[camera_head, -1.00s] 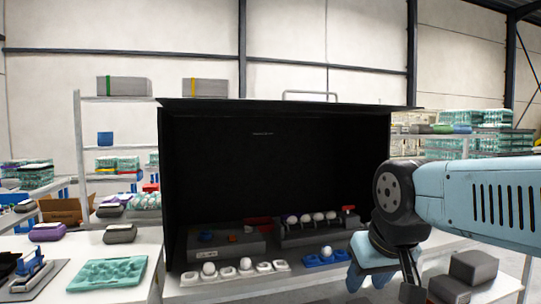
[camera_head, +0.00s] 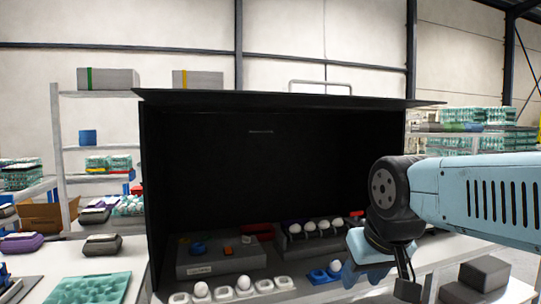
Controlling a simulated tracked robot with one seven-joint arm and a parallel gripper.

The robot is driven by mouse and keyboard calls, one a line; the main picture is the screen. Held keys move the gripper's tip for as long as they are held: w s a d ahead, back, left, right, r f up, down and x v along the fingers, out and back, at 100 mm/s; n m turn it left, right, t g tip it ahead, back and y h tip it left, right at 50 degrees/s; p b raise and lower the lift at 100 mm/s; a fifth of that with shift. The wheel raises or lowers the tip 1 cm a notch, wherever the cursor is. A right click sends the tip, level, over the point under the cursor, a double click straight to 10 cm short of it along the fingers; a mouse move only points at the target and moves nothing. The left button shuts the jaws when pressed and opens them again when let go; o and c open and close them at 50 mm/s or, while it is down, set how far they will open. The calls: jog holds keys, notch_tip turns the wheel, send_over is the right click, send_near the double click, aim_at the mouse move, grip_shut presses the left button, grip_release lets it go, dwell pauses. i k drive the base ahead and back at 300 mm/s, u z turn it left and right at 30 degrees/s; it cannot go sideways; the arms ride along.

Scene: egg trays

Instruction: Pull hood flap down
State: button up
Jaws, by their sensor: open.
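The black hood (camera_head: 270,160) stands on the white table, its front open towards me. Its flap (camera_head: 290,99) is raised and lies roughly level along the top edge, sticking out past both sides. A pale bar handle (camera_head: 320,83) rises above the flap's upper edge. My gripper (camera_head: 405,290) hangs at the lower right, in front of the hood's right side and well below the flap. It is open and touches nothing that I can see; its fingertips are partly hidden by the arm and the frame's edge.
Inside the hood are a grey box (camera_head: 220,262) and a dark tray with white eggs (camera_head: 320,232). White egg holders (camera_head: 235,293) and a blue one (camera_head: 322,276) line its front. A teal egg tray (camera_head: 90,290) lies left; dark grey blocks (camera_head: 484,273) sit right.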

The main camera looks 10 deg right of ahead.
aim_at(152, 95)
jog(key=z, duration=0.4)
jog(key=i, duration=0.3)
jog(key=u, duration=1.45)
jog(key=k, duration=1)
jog(key=z, duration=0.7)
jog(key=i, duration=0.5)
jog(key=z, duration=0.1)
